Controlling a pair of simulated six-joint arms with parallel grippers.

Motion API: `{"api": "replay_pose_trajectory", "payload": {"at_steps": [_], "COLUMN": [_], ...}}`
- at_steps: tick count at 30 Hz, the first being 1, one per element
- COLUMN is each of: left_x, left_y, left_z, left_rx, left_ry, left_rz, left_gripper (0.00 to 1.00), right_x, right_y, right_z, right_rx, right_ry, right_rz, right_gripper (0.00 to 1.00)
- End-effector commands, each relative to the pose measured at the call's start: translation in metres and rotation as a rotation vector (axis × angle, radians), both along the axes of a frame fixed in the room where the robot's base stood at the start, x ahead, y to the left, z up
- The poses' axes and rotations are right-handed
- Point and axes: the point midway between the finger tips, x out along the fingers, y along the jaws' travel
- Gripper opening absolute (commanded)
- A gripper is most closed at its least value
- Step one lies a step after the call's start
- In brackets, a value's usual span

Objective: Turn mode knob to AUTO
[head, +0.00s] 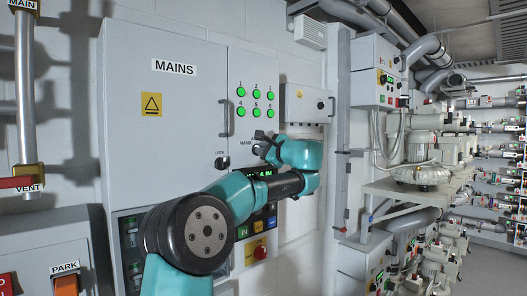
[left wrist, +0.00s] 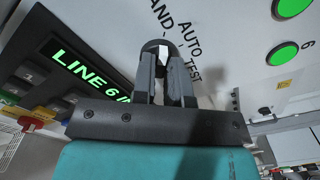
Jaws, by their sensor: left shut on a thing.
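The mode knob (left wrist: 157,46) is a dark round knob with a white bar, on the grey panel face. The HAND, AUTO and TEST labels (left wrist: 189,38) are printed around it in the left wrist view. My left gripper (left wrist: 165,62) is shut on the knob, its two dark fingers on either side of the white bar. In the head view my left gripper (head: 264,142) reaches the panel just right of the HAND label (head: 246,142). The gripper partly hides the knob there. I cannot tell which label the knob points to. My right gripper is not in view.
The MAINS cabinet (head: 170,110) carries a LOCK knob (head: 222,163) and several green buttons (head: 257,112). A lit LINE 6 display (left wrist: 88,75) and dark keys sit beside the knob. A small grey box (head: 305,104) is to the right. Pumps (head: 420,150) stand farther right.

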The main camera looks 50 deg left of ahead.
Motion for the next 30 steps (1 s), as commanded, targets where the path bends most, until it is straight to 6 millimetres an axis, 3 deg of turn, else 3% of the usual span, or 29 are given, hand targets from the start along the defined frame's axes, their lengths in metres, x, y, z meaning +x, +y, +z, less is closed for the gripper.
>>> {"api": "replay_pose_trajectory", "payload": {"at_steps": [3,17,30], "left_x": [-0.0001,0.0,0.0011], "left_y": [-0.0001,-0.0001,-0.0002], "left_z": [0.0001,0.0001,0.0007], "left_rx": [0.0,0.002,0.012], "left_ry": [0.0,0.044,0.324], "left_rz": [0.0,0.0,0.0], "left_gripper": [0.0,0.0,0.0], "right_x": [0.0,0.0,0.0], "right_y": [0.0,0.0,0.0], "right_z": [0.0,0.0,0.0], "right_rx": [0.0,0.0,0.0], "right_ry": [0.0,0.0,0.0], "right_rz": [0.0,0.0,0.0], "right_gripper": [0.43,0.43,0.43]}}
